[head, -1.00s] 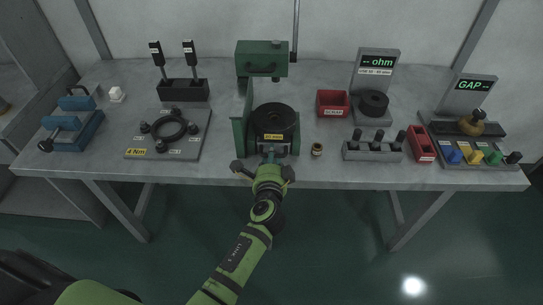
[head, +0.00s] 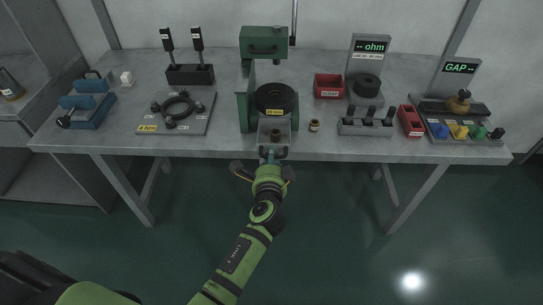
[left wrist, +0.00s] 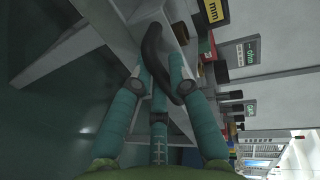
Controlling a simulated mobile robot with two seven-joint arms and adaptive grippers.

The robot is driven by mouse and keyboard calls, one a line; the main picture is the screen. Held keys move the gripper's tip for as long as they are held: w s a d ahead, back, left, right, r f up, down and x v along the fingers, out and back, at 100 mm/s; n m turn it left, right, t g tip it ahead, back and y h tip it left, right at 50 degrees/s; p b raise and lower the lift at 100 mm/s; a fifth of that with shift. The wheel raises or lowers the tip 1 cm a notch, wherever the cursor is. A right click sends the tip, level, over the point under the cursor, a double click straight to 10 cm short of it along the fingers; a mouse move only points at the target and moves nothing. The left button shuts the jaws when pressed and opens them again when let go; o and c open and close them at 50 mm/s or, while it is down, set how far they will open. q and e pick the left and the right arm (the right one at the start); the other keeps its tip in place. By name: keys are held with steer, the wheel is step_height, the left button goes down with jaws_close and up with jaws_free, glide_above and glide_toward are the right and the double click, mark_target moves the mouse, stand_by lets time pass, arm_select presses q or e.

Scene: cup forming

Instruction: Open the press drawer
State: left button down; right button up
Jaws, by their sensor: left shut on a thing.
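The green press (head: 246,110) stands at the middle of the table with a round black die (head: 276,97) on it. Its drawer (head: 264,137) is out towards me from under the die, past the table's front edge, and a small brown ring-like piece (head: 276,134) sits in it. My left gripper (head: 272,155) is at the drawer's front. In the left wrist view its teal fingers (left wrist: 160,72) are closed around the curved black handle (left wrist: 153,48). The fingers hide part of the handle. My right gripper is not in view.
A small brass-coloured ring (head: 314,126) stands on the table right of the drawer. Further right are a grey block with black pegs (head: 364,128) and a red bin (head: 328,86). A grey plate with a black ring (head: 205,108) lies left. The floor before the table is clear.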

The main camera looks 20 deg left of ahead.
arm_select(q)
steer(key=shift+s+r, duration=0.1)
steer(key=shift+s, duration=0.15)
steer(key=c, duration=1.4)
jaws_free()
steer(key=shift+w, duration=0.2)
steer(key=shift+s, duration=0.1)
steer(key=v, duration=1.2)
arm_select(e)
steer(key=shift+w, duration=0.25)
